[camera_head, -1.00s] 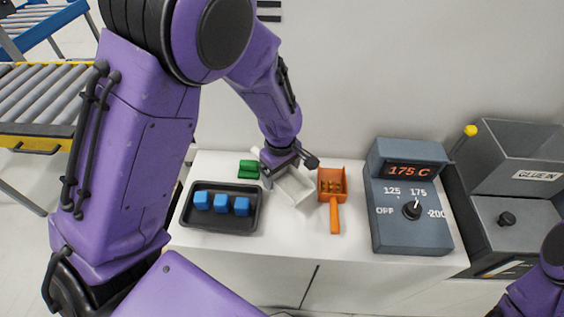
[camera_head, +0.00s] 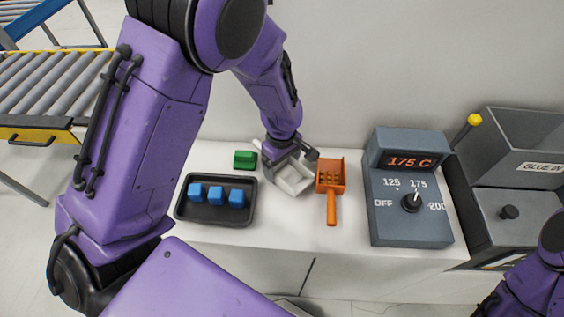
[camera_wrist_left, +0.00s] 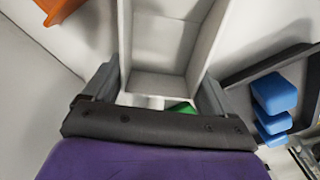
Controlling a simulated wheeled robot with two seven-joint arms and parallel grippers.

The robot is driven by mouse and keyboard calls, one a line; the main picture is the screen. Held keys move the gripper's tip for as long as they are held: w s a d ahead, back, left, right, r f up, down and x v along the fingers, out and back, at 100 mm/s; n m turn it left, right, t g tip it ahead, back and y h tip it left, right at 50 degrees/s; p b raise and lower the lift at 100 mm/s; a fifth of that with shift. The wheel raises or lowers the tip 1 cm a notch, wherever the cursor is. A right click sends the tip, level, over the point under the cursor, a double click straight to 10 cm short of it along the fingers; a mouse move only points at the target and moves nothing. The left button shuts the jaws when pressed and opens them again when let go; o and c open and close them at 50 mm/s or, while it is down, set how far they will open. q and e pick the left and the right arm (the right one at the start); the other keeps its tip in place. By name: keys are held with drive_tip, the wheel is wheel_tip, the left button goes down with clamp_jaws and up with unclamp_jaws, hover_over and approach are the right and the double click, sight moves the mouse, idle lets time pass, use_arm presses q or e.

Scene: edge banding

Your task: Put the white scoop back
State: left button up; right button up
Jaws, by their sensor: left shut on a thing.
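The white scoop (camera_head: 294,180) is on or just above the white worktop, between the black tray and the orange scoop; I cannot tell if it touches the top. My left gripper (camera_head: 283,158) is shut on it from behind. In the left wrist view the white scoop (camera_wrist_left: 165,55) sits between the fingers of my left gripper (camera_wrist_left: 158,95), its open trough pointing away. Its handle is mostly hidden by the gripper. Of my right arm, only a purple part shows at the lower right edge; its gripper is out of view.
An orange scoop (camera_head: 331,186) with small brown pieces lies just right of the white scoop. A black tray (camera_head: 216,217) with blue blocks (camera_head: 216,195) is left, a green block (camera_head: 245,159) behind it. A grey control box (camera_head: 408,226) reading 175 C and the glue hopper (camera_head: 520,205) stand right.

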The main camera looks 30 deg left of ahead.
use_arm(q)
drive_tip(key=shift+s+f, duration=0.2)
drive_tip(key=o, duration=1.3)
drive_tip(key=shift+w, duration=0.15)
